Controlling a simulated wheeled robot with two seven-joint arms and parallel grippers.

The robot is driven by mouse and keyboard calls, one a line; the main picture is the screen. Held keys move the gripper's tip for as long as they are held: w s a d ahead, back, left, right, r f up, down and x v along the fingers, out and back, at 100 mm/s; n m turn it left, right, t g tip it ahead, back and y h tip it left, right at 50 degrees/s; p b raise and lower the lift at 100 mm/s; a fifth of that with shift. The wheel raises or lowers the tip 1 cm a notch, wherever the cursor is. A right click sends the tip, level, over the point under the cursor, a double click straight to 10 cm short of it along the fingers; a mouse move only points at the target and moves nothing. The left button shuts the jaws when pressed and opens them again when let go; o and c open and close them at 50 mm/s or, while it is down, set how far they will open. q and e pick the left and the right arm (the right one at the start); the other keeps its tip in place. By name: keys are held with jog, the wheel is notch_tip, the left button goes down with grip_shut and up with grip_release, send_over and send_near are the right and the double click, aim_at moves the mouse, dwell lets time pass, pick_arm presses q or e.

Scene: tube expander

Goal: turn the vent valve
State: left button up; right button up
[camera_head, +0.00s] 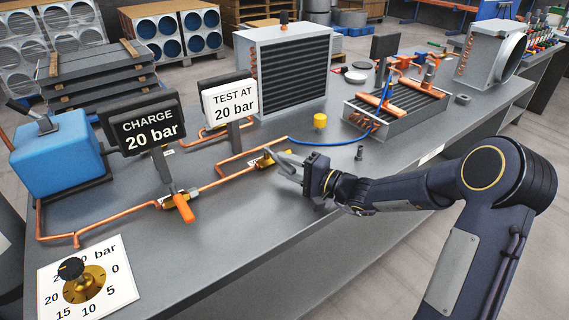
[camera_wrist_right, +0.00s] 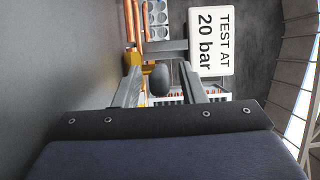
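A brass valve (camera_head: 264,159) sits on the copper pipe on the bench, just left of my right gripper (camera_head: 287,166). The valve body also shows in the right wrist view (camera_wrist_right: 132,58). A dark rounded knob (camera_wrist_right: 160,80) lies between the two fingers of my right gripper (camera_wrist_right: 158,62) in that view. The fingers are apart, with gaps visible beside the knob. In the head view the fingertips partly hide the valve's near side. A second brass valve with an orange handle (camera_head: 183,208) stands further left. My left gripper is not in view.
A "TEST AT 20 bar" sign (camera_head: 230,102) and a "CHARGE 20 bar" sign (camera_head: 148,128) stand behind the pipe. A gauge panel (camera_head: 122,290) lies at front left. A blue box (camera_head: 55,160), finned coils (camera_head: 396,112) and a yellow-capped part (camera_head: 320,121) occupy the bench (camera_head: 240,225).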

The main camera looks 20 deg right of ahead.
jog(key=shift+w+a, duration=0.4)
jog(key=shift+w, duration=0.05)
grip_shut()
